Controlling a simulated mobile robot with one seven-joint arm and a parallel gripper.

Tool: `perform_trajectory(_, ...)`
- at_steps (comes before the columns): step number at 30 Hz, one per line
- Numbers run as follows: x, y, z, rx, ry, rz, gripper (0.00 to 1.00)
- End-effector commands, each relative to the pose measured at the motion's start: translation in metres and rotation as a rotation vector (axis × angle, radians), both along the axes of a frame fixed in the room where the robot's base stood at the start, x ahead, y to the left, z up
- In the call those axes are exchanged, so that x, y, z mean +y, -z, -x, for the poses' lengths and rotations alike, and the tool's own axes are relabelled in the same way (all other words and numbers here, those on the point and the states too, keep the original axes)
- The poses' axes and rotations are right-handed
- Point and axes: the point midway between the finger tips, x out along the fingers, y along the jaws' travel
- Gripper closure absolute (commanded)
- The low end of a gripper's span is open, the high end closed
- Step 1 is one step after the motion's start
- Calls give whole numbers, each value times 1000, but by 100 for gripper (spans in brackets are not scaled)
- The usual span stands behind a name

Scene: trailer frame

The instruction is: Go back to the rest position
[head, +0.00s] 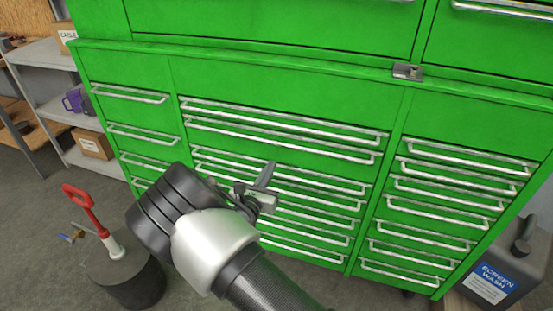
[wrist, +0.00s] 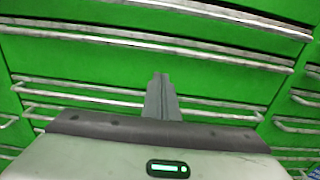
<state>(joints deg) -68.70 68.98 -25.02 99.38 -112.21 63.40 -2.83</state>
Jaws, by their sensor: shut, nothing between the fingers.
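My gripper (head: 266,176) is in the middle of the head view, in front of the green tool cabinet (head: 280,80). Its fingers are together, with nothing between them. In the wrist view my gripper (wrist: 161,80) shows two grey fingers side by side, pointing at the drawer fronts. My arm comes in from the bottom of the head view and hides part of the lower middle drawers. I cannot tell the exact gap between the fingertips and the cabinet.
A dark screen wash jug (head: 500,270) is at lower right. Open floor shows at the left.

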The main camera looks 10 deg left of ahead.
Motion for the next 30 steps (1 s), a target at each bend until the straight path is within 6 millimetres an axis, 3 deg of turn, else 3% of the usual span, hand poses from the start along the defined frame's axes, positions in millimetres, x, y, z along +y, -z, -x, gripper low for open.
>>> perform_trajectory(3,3,0,27,2,-2,3,100)
perform_trajectory(9,5,0,53,1,0,0,100)
perform_trajectory(16,3,0,59,1,4,-1,100)
perform_trajectory(19,-10,-10,54,5,52,-36,100)
perform_trajectory(23,-64,-43,41,20,238,-171,100)
perform_trajectory(26,-131,-77,40,40,461,-347,100)
perform_trajectory(30,-226,-116,64,63,796,-640,100)
